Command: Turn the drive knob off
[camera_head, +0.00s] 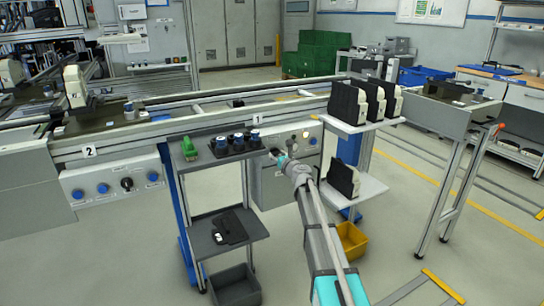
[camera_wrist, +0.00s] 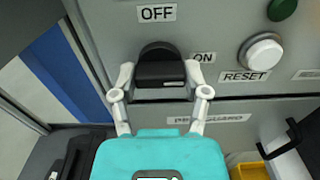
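The drive knob (camera_wrist: 160,72) is black, on a grey panel in the wrist view. An OFF label sits above it and an ON label to its upper right. Its grip bar lies across the picture, and a light mark shows on its lower edge. My gripper (camera_wrist: 160,78) has its two white fingers on the left and right of the knob, very close to its sides. I cannot tell whether they touch it. In the head view my gripper (camera_head: 279,157) is at the panel (camera_head: 268,187) under sign 1, and my arm partly hides this panel.
A white RESET button (camera_wrist: 261,52) and a green button (camera_wrist: 282,8) are right of the knob. A shelf stand (camera_head: 218,158) with dark blue-topped parts is left of my arm. A white rack (camera_head: 365,188) with black cases stands right, above a yellow bin (camera_head: 352,240).

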